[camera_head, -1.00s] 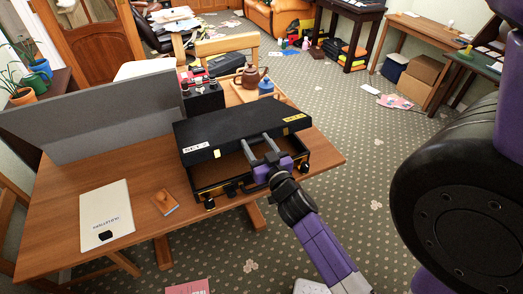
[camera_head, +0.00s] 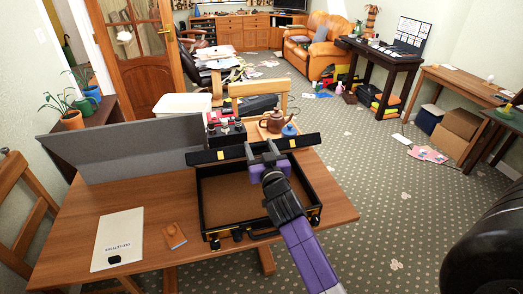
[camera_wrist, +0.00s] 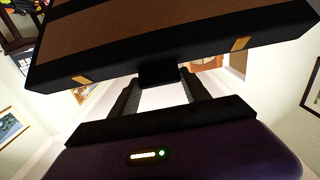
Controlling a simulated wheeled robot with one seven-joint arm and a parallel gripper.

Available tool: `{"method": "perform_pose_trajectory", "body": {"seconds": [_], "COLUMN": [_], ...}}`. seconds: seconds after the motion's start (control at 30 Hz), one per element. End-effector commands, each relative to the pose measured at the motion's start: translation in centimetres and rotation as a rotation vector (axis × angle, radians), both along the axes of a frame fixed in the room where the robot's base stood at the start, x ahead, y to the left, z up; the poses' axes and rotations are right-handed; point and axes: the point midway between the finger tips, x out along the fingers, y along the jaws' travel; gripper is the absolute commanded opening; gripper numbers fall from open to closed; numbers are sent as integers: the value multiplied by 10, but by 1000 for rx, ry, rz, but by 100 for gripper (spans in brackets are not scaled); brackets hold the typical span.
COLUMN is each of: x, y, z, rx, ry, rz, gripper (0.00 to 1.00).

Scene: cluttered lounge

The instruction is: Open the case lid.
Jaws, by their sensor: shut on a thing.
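The black case (camera_head: 206,218) lies on the wooden table with its brown inside showing. Its lid (camera_head: 228,153) stands raised at the back, seen nearly edge-on in the head view. In the wrist view the lid (camera_wrist: 200,48) fills the top, with its black rim, brown lining and two brass-coloured catches. My gripper (camera_head: 262,149) reaches over the case from the front right and is shut on the lid's front rim, near its middle. It also shows in the wrist view (camera_wrist: 158,80), where a black piece of the rim sits between the fingers.
The wooden table (camera_head: 150,195) also bears a white booklet (camera_head: 118,238), a small orange item (camera_head: 173,236) and a grey divider (camera_head: 120,150). Behind the lid are a black box (camera_head: 226,133), a brown teapot (camera_head: 276,121) and a blue pot (camera_head: 289,131).

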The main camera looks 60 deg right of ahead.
Motion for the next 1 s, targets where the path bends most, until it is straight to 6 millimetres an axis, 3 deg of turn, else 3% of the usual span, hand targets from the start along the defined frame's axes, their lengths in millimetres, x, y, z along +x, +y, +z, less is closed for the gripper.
{"method": "perform_pose_trajectory", "body": {"seconds": [0.2,0.23,0.33,0.7,1.0], "x": [0,0,0,-2,-31], "y": [0,0,0,3,37], "z": [5,5,4,0,-2], "rx": [-9,-9,-7,-3,-4], "ry": [-8,-8,-6,-1,-2], "rz": [1,1,1,1,2], "gripper": [0,58,76,76,76]}}
